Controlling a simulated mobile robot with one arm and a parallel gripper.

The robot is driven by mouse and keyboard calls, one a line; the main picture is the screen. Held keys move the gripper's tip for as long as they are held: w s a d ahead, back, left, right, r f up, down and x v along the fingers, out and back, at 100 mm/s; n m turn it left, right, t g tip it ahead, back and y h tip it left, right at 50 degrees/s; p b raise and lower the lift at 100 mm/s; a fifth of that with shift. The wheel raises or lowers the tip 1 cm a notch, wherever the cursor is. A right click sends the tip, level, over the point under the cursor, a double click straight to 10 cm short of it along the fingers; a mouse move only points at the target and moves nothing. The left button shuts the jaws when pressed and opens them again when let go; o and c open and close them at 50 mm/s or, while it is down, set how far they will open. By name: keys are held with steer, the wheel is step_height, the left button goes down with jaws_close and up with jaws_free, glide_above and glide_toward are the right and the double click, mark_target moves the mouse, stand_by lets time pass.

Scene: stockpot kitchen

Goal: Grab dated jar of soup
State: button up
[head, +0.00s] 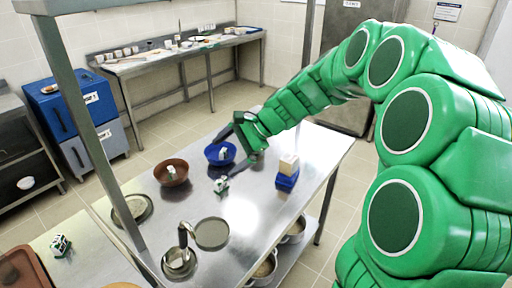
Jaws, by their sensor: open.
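No jar of soup can be told for sure, and no date is readable at this size. A small green-and-white item (221,185) lies on the steel table (250,212), and a similar one (61,245) sits on the lower left surface. A small white item (223,153) shows in that bowl. Nothing is seen between the fingers.
A brown bowl (164,175), a cream block on a blue base (288,166), and round lids (211,233) are on the table. Pots (264,270) stand on its lower shelf. A steel post (90,130) rises at left. A back counter (150,62) holds several small items.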

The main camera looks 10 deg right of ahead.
steer(key=w+d+f+m+t+y, duration=0.1)
steer(key=w+d+f+m+t, duration=0.2)
steer(key=w, duration=0.5)
steer(key=w+d+f+m+y, duration=0.15)
steer(key=w+m, duration=0.25)
steer(key=w, duration=0.4)
steer(key=w+d+f+m+t+h, duration=0.2)
steer(key=w+d+f+m+t, duration=0.3)
steer(key=w+d+f+m, duration=0.55)
steer(key=shift+w+a+f+n, duration=0.35)
steer(key=shift+w+a+n, duration=0.15)
steer(key=shift+w, duration=0.65)
steer(key=shift+w+a+f+n, duration=0.3)
steer(key=shift+w+a+n, duration=0.15)
steer(key=shift+w, duration=0.65)
steer(key=shift+w+a+f+n, duration=0.4)
steer(key=shift+w+a, duration=0.1)
steer(key=shift+w, duration=0.65)
steer(key=shift+w+a, duration=0.2)
steer(key=shift+c, duration=0.3)
